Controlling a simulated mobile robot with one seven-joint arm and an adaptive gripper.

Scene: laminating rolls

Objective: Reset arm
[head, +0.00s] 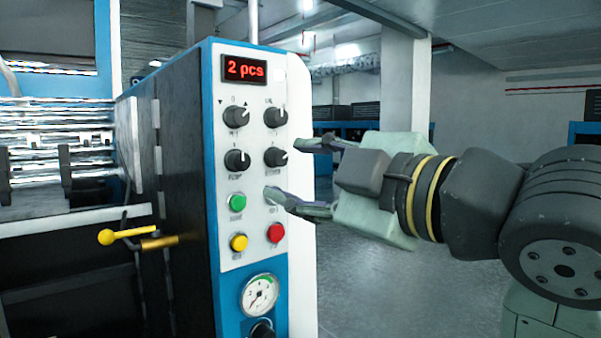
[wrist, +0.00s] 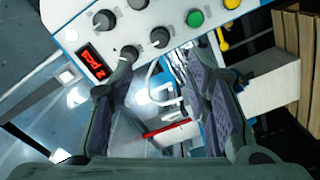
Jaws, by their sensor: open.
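My gripper (head: 283,170) is open and empty. In the head view its two fingers point left toward the control panel (head: 227,180), one above the other, and their tips overlap the panel's right edge. I cannot tell whether they touch it. In the wrist view both fingers of my gripper (wrist: 160,62) are spread, with nothing between them and the panel's edge beyond the tips. My arm reaches in from the right of the head view.
The panel has a red "2 pcs" display (head: 244,69), several black knobs, a green button (head: 237,202), a yellow button (head: 239,242), a red button (head: 276,232) and a gauge (head: 260,295). A yellow-tipped lever (head: 107,237) is at left. Floor (head: 400,290) below my gripper is clear.

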